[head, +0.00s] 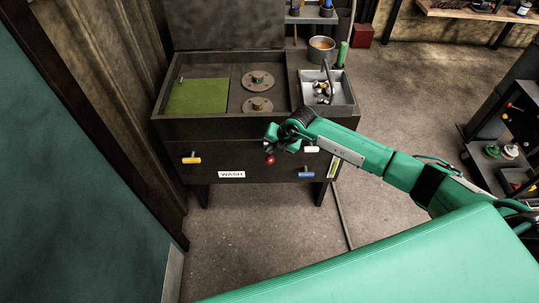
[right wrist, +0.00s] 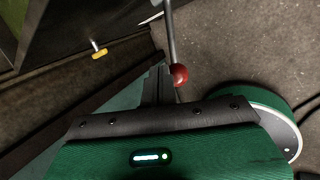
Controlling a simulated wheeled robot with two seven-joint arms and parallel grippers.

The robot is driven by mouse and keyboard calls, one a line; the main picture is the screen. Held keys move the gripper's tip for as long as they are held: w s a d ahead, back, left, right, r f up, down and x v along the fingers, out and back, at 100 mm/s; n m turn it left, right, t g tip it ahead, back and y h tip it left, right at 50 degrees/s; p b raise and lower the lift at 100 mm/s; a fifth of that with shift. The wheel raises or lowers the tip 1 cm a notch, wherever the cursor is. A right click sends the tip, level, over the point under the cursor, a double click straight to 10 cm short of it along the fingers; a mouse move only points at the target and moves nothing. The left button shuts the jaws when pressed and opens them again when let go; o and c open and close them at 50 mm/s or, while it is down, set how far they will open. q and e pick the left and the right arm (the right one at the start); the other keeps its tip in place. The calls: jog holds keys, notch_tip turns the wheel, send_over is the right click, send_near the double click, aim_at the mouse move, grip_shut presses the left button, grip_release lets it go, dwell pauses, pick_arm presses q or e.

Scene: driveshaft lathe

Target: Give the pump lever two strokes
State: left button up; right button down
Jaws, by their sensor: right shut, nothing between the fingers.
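The pump lever shows as a red ball knob (head: 269,159) in front of the dark wash station. In the right wrist view, the red knob (right wrist: 179,75) sits at the end of a thin grey rod that runs up out of the picture. My right gripper (head: 271,143) is at the station's front, close to the knob. In the right wrist view, its fingers (right wrist: 156,84) are shut and empty, just left of the knob. I cannot tell whether they touch it. The lever's pivot is hidden. My left gripper is not in view.
The wash station (head: 225,128) has a yellow handle (head: 192,160), a white handle (head: 312,149) and a blue handle (head: 306,173) on its front. A green mat (head: 197,95) and two flanged parts lie in its basin. A teal panel (head: 60,180) stands at left. Floor is clear in front.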

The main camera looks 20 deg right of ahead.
aim_at(271, 158)
jog(key=shift+s+f, duration=0.2)
jog(key=shift+f, duration=0.25)
dwell(0.4)
jog(key=shift+s+a+f+b, duration=0.15)
jog(key=shift+s+f+b, duration=0.25)
jog(key=shift+f, duration=0.45)
jog(key=shift+s+a+f+b, duration=0.1)
jog(key=shift+s+f+b, duration=0.25)
jog(key=shift+f, duration=0.5)
dwell(1.3)
jog(key=shift+s+d+f+b, duration=0.1)
jog(key=shift+s+f+b, duration=0.15)
jog(key=shift+f, duration=0.25)
jog(key=shift+s+f+b, duration=0.15)
jog(key=shift+s+f, duration=0.05)
jog(key=shift+f, duration=0.25)
dwell(0.5)
jog(key=shift+s+f, duration=0.2)
jog(key=shift+f, duration=0.2)
jog(key=shift+r, duration=0.15)
dwell(0.6)
